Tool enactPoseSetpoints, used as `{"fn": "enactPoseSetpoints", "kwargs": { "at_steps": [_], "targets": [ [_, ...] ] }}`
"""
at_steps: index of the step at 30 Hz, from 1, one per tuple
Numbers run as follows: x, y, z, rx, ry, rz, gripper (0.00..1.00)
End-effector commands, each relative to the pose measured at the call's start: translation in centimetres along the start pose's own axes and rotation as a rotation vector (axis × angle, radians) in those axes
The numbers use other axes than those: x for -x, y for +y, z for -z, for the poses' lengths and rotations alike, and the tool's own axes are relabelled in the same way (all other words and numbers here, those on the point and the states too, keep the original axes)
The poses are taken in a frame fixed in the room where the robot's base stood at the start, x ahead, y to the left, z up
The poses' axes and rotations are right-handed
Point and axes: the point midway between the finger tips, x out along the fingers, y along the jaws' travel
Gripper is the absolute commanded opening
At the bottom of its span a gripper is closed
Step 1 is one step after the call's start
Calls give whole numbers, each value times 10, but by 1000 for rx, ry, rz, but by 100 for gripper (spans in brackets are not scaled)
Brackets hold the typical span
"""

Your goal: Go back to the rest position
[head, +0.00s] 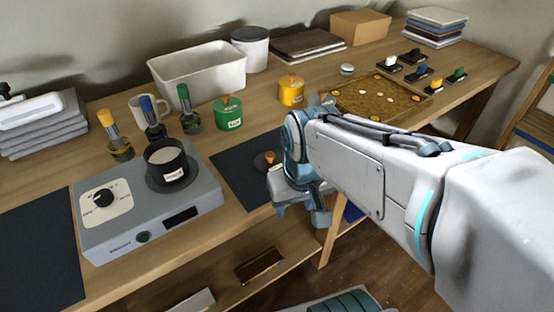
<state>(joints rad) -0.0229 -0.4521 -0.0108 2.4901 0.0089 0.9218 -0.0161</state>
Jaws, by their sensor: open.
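My gripper (302,210) hangs below my wrist at the front edge of the wooden table (232,150), beside a dark mat (238,172). It is open, and I see nothing held in it. My arm reaches in from the right and hides part of the table behind it. A small brown-knobbed thing (268,158) is on the mat, just left of my wrist and partly hidden.
A grey hotplate (150,215) bears a dark labelled pot (168,162). Several coloured-top bottles, a mug (147,108), a green canister (228,113) and a yellow canister (291,90) stand behind. A shallow tray (350,100) lies beyond my arm. Open floor shows below right.

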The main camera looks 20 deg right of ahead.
Motion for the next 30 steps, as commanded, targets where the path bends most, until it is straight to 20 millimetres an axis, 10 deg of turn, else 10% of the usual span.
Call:
{"fn": "enactPoseSetpoints", "kwargs": {
  "at_steps": [11, 24, 30],
  "targets": [
    [2, 0, 0, -18, 1, 1, 45],
    [82, 2, 15, -35, 55, -14, 45],
    [89, 3, 17, -41, 67, -17, 45]
  ]
}}
